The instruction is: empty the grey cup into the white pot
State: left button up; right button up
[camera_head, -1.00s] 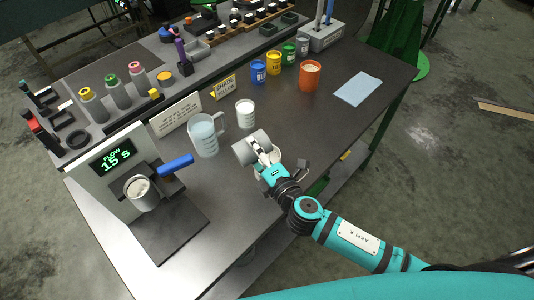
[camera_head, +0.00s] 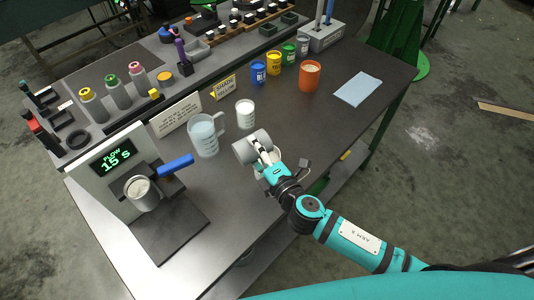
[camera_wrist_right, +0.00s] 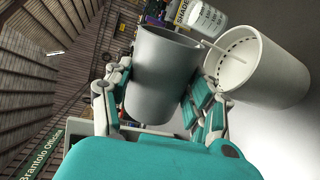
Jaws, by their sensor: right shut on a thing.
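My right gripper (camera_head: 262,155) is shut on the grey cup (camera_head: 247,148) and holds it tipped well over on its side above the table. In the right wrist view the grey cup (camera_wrist_right: 163,75) sits between the two fingers (camera_wrist_right: 155,105). The white pot (camera_wrist_right: 262,68) is just beside the cup's mouth in that view, with its open top showing. A thin pale line runs between the cup and the pot; I cannot tell whether it is a stream. In the head view the pot is mostly hidden under the cup and gripper. My left gripper is not in view.
A dispenser (camera_head: 113,170) with a blue handle is at left. Paint tins and an orange cup (camera_head: 310,75) stand farther back. The table's front edge is near.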

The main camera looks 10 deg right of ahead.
jog(key=shift+d+r+m, duration=0.1)
jog(key=shift+r+m, duration=0.1)
jog(key=shift+m, duration=0.2)
dwell(0.8)
jog(key=shift+d+f+m, duration=0.1)
jog(key=shift+f+m, duration=0.1)
jog(key=shift+m, duration=0.2)
dwell(0.6)
